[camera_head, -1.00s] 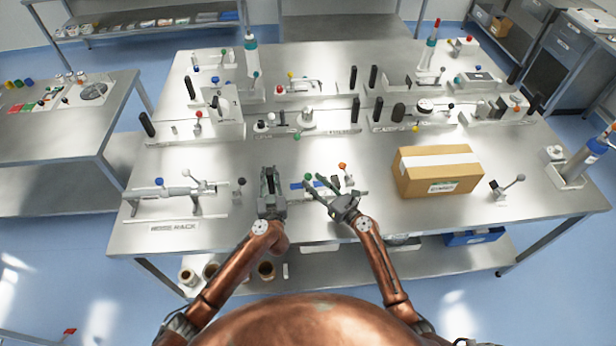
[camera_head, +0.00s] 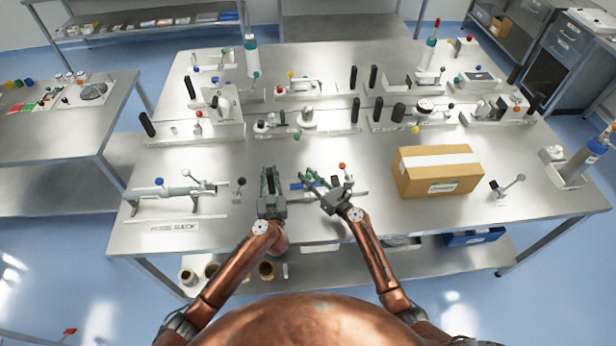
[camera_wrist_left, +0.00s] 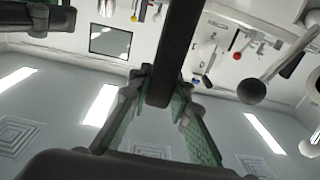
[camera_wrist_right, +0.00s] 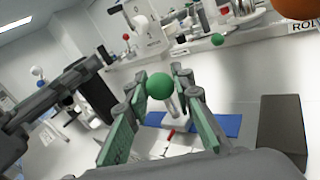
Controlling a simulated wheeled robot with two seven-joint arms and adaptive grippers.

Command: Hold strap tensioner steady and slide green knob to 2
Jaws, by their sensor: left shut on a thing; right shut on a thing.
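In the left wrist view a dark upright bar (camera_wrist_left: 177,45), which seems to be the strap tensioner's grip, stands between the fingers of my left gripper (camera_head: 268,172). This gripper is shut on it. The green knob (camera_wrist_right: 160,87) is a ball on a short pale stem, between the fingertips of my right gripper (camera_head: 312,178), which is shut on it. Under the knob are a white block with a red mark (camera_wrist_right: 171,134) and a blue plate (camera_wrist_right: 225,124). In the head view my grippers hide much of the tensioner.
A taped cardboard box (camera_head: 438,174) stands right of my right gripper. An orange-red knob (camera_head: 342,166) rises close by that gripper. A lever with a dark ball (camera_head: 241,182) stands left of my left gripper. The noise rack (camera_head: 175,190) lies farther left. Several fixtures line the back.

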